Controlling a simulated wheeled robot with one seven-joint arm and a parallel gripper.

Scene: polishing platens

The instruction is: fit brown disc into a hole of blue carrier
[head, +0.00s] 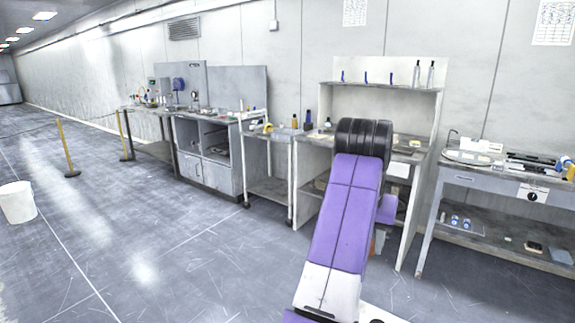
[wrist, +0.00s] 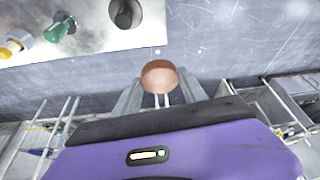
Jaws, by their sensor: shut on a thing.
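The brown disc (wrist: 160,75) shows in the wrist view, held at the tips of my gripper (wrist: 160,95). My gripper is shut on it, with the two fingers close together behind the disc. The disc is in the air, clear of any surface that I can see. In the head view my purple and black arm stands in front of the workbench and hides the gripper and the disc. I cannot make out the blue carrier in either view.
A bench top (wrist: 90,20) with a green bottle (wrist: 60,27) and a dark cylinder (wrist: 125,13) lies at the wrist view's upper left. In the head view, a right-hand table (head: 470,180) holds several items. A white bucket (head: 17,202) stands at left; the floor between is open.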

